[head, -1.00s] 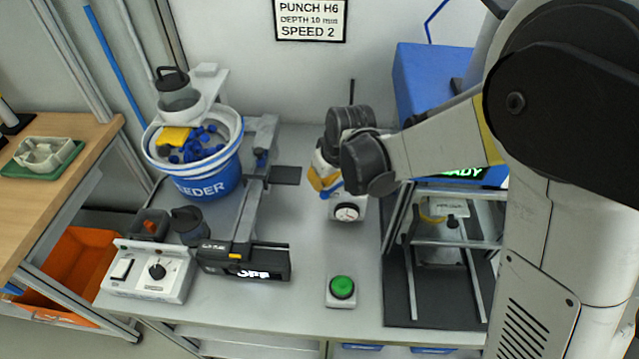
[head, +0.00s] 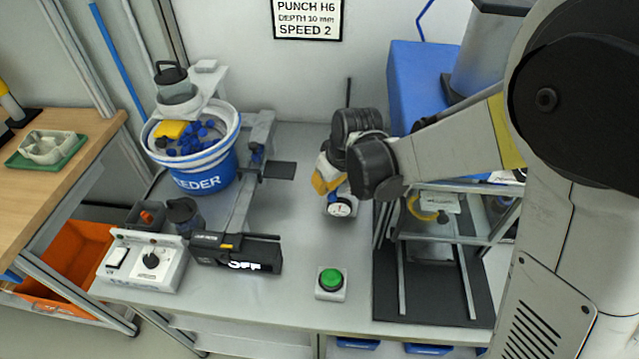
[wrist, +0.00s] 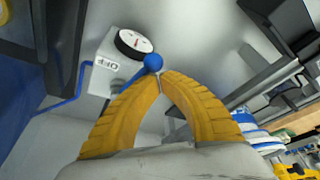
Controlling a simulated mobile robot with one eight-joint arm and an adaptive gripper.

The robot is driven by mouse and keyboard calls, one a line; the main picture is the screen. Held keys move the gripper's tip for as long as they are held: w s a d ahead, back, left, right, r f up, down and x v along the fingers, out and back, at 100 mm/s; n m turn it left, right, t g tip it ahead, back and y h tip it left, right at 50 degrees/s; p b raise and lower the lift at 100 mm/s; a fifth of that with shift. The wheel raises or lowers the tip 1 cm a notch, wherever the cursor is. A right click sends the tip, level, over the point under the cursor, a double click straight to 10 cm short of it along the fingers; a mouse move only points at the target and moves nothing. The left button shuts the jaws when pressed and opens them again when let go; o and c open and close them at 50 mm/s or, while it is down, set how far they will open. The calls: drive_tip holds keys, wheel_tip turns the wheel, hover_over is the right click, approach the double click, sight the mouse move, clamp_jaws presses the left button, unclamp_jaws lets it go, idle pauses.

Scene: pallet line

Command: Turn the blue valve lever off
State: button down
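The blue valve lever shows in the wrist view as a round blue knob (wrist: 153,62) on a short blue arm. It is beside a light grey box (wrist: 107,68) marked OFF, with a round dial gauge (wrist: 134,43). My gripper (wrist: 160,76) has yellow ribbed fingers whose tips come together right at the knob. The knob appears just beyond the tips, not between the fingers; I cannot tell whether they touch it. In the head view my gripper (head: 328,182) is just above the gauge (head: 341,208) and hides most of the valve.
The feeder bowl (head: 205,178) and a black display (head: 236,251) stand to the left. A green button (head: 331,280) is in front, and a press with a black base (head: 440,308) is close on the right. Bare bench top lies between display and button.

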drive_tip(key=shift+s+d, duration=0.25)
drive_tip(key=shift+d, duration=0.25)
drive_tip(key=shift+s+d, duration=0.25)
drive_tip(key=shift+d, duration=0.3)
